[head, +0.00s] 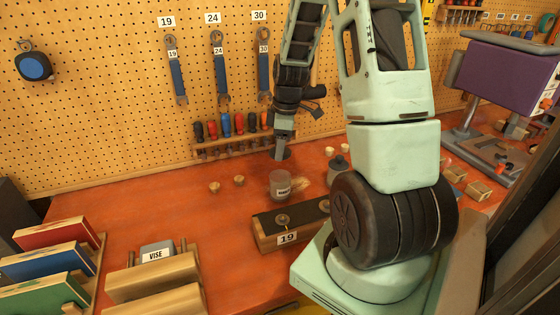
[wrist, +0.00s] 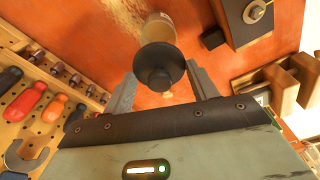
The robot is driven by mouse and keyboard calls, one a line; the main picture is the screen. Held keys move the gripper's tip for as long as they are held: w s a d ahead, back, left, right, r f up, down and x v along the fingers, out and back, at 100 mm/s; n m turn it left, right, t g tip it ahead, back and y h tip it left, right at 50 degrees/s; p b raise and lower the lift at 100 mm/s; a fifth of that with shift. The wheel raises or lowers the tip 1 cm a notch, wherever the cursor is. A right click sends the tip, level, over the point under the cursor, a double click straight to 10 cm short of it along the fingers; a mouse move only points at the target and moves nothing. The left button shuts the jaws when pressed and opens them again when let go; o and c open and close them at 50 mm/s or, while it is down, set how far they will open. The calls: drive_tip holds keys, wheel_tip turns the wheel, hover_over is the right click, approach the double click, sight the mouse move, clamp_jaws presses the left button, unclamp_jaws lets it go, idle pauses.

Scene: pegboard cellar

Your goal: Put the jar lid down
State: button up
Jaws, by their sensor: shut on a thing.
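The jar lid (wrist: 158,68) is dark and round with a knob on top, between the two fingers of my gripper (wrist: 160,78) in the wrist view. My gripper (head: 284,142) is shut on it. In the head view the lid (head: 281,154) shows as a dark disc under the fingers, above the orange bench. A small labelled glass jar (head: 280,185) stands on the bench just below it. In the wrist view the jar (wrist: 158,28) shows partly behind the lid. I cannot tell the exact gap between lid and jar.
A wooden block labelled 19 (head: 287,239) lies in front of the jar. A grey bottle (head: 338,166) stands to its right. Small wooden pieces (head: 239,180) lie to its left. A screwdriver rack (head: 225,142) is behind on the pegboard. The bench at left (head: 170,215) is clear.

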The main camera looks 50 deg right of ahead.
drive_tip(key=shift+w+r, duration=0.1)
drive_tip(key=shift+r, duration=0.3)
drive_tip(key=b, duration=0.6)
hover_over(239, 208)
wheel_tip(239, 208, down, 7)
drive_tip(key=shift+m, duration=0.4)
wheel_tip(239, 208, down, 10)
drive_tip(key=shift+r+p, duration=0.15)
drive_tip(key=shift+p, duration=0.35)
drive_tip(key=shift+d, duration=0.1)
drive_tip(key=shift+f, duration=0.2)
drive_tip(key=o, duration=1)
drive_tip(key=shift+c, duration=0.2)
drive_tip(key=shift+r, duration=0.1)
